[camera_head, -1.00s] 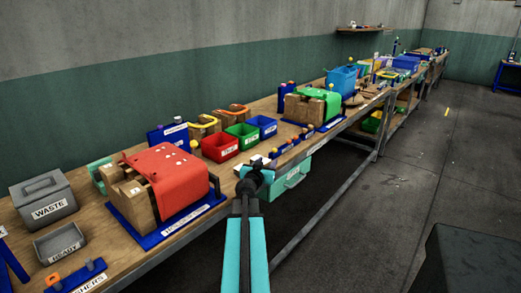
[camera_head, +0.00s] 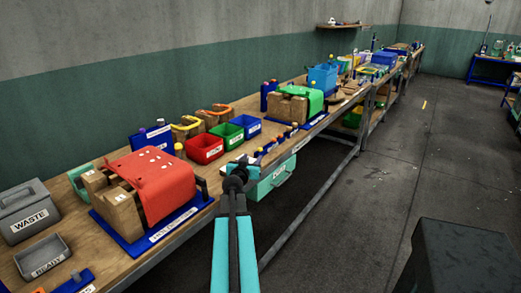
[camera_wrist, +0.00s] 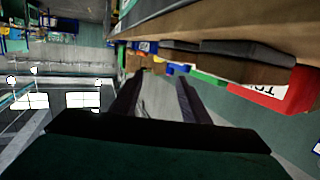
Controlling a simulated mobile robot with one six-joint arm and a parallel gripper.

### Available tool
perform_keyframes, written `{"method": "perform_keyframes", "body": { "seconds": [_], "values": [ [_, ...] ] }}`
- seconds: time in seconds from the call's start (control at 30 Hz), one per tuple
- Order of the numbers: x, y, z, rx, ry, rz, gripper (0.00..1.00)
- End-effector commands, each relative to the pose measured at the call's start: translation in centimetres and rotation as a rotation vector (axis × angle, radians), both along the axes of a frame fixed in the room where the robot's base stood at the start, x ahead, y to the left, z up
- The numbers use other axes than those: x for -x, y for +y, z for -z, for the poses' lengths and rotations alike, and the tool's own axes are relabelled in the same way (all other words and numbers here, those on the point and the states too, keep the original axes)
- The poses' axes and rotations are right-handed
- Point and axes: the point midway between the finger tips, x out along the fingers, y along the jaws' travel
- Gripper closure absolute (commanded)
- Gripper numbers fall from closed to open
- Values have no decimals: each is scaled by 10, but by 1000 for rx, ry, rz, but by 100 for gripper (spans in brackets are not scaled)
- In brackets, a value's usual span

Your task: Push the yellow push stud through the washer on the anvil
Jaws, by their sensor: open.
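My gripper (camera_wrist: 156,82) shows in the wrist view as two dark fingers spread apart with nothing between them. In the head view the end of my arm is beside the bench's front edge, right of the red press (camera_head: 152,182). The red press has wooden blocks and a blue base. A green press (camera_head: 312,100) stands farther along. A small yellow-topped piece (camera_head: 178,148) stands behind the red press; I cannot tell whether it is the push stud. Small coloured pieces stand in a row near the bench edge. The washer and anvil cannot be made out.
Red (camera_head: 206,150), green (camera_head: 229,137) and blue (camera_head: 248,126) bins stand on the bench between the presses. A grey WASTE bin (camera_head: 29,222) and READY tray (camera_head: 46,264) are at the near left. A teal drawer (camera_head: 275,181) juts out under the bench.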

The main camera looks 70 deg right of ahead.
Motion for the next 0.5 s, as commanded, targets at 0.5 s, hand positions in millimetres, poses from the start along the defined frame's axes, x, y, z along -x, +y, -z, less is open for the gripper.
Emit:
{"method": "perform_keyframes", "body": {
  "seconds": [0.5],
  "values": [
    [-8,-46,6,0,0,-1,58]
  ]
}}
